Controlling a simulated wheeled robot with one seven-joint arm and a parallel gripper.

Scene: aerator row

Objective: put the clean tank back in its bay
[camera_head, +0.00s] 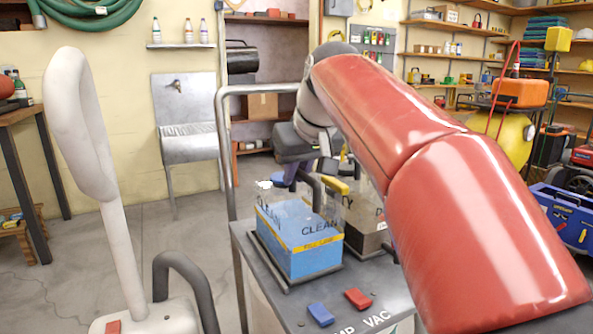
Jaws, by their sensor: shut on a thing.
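The clean tank (299,247) is a clear box with blue liquid, marked CLEAN, with a yellow fill-line band. It is upright over a dark-rimmed bay (289,286) on the cart's grey top. I cannot tell whether its base rests fully in the bay. My gripper (297,180) is above the tank's back part, shut on it; the fingertips and the grip point are mostly hidden. Behind and to the right stands a brownish tank (367,237) whose label begins with D, partly hidden by my red arm.
A blue switch (321,314) and a red switch (358,298) are on the cart top, before the tank. A grey tube frame (226,150) rises at the cart's left. A pale upright handle (118,240) stands at near left.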

